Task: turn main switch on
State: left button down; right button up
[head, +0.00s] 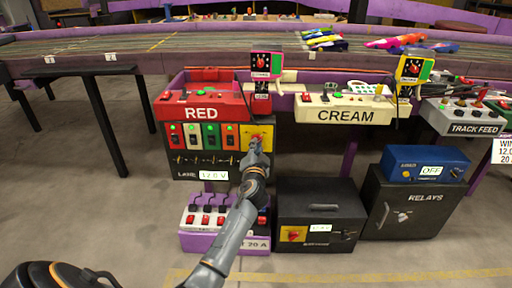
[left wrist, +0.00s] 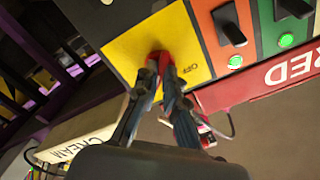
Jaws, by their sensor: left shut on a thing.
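The main switch is a red knob (left wrist: 160,60) on a yellow plate (left wrist: 126,48), with the word OFF printed beside it. In the head view the yellow plate (head: 268,131) is at the right end of the dark lane panel, under the RED box. My left gripper (head: 254,150) is in front of it and hides most of the knob. In the left wrist view my left gripper (left wrist: 160,80) has its two fingertips shut on the red knob from either side. My right gripper does not show.
Coloured switches with green lights (head: 211,135) sit left of the plate. Below are a purple-based box (head: 197,243) with red switches and a black box (head: 318,203) with another red-and-yellow switch. The CREAM box (head: 346,113) is to the right. Floor in front is open.

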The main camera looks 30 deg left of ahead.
pick_arm(q)
jog(key=shift+f, duration=0.1)
jog(key=c, duration=1.4)
grip_release()
jog(key=shift+c, duration=0.2)
jog(key=v, duration=1.2)
